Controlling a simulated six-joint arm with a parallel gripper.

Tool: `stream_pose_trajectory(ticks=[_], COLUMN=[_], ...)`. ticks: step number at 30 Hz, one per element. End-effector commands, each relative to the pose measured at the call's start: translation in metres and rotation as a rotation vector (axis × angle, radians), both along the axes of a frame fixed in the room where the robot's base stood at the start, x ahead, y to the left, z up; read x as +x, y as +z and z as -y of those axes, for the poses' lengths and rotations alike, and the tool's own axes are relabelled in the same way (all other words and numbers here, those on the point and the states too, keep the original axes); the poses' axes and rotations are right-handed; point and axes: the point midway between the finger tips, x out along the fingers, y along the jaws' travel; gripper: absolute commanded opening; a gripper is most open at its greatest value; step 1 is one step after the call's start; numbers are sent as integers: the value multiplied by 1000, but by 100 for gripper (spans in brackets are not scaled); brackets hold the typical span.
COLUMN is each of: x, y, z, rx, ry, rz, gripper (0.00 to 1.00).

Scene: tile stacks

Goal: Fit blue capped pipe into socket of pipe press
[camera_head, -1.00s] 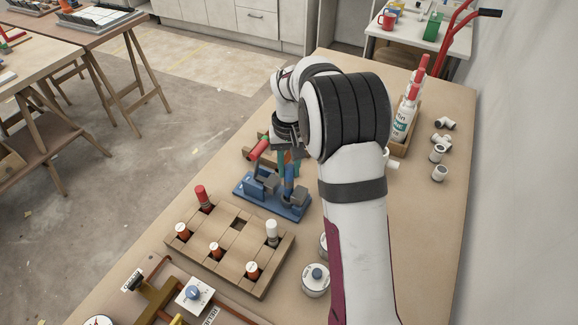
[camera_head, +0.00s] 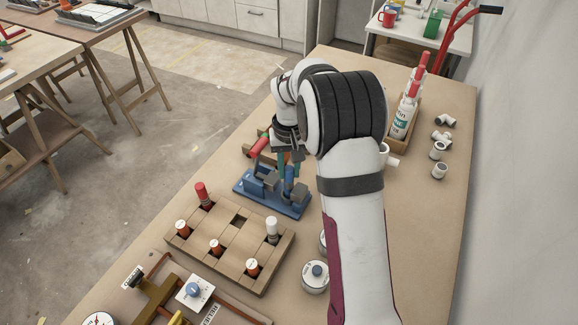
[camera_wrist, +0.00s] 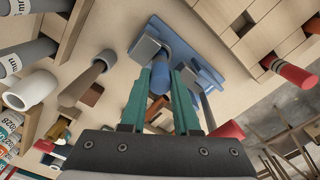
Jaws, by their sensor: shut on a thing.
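My gripper (camera_wrist: 168,74) has teal fingers shut on the blue capped pipe (camera_wrist: 158,86); its blue end shows between the fingers in the wrist view. In the head view my gripper (camera_head: 288,166) is over the right part of the pipe press (camera_head: 262,199), a blue base with grey blocks and a red-handled lever (camera_head: 259,147). The press base (camera_wrist: 207,73) lies beyond the fingertips in the wrist view. The fingers and press parts hide the socket and the pipe's lower end, so I cannot tell whether the pipe is in it.
A wooden block rack (camera_head: 226,258) with several capped pipes stands in front of the press. A white canister (camera_head: 315,278) is right of the rack. A bottle crate (camera_head: 402,141) and loose white fittings (camera_head: 438,151) lie to the right.

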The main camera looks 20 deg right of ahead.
Motion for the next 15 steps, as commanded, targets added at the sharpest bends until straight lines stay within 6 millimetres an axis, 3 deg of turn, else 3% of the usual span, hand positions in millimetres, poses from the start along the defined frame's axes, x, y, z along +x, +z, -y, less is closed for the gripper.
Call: stream_pose_trajectory(ticks=[15], x=[0], y=[-11], z=[0], rx=[0], ry=[0], rz=[-1], gripper=[0])
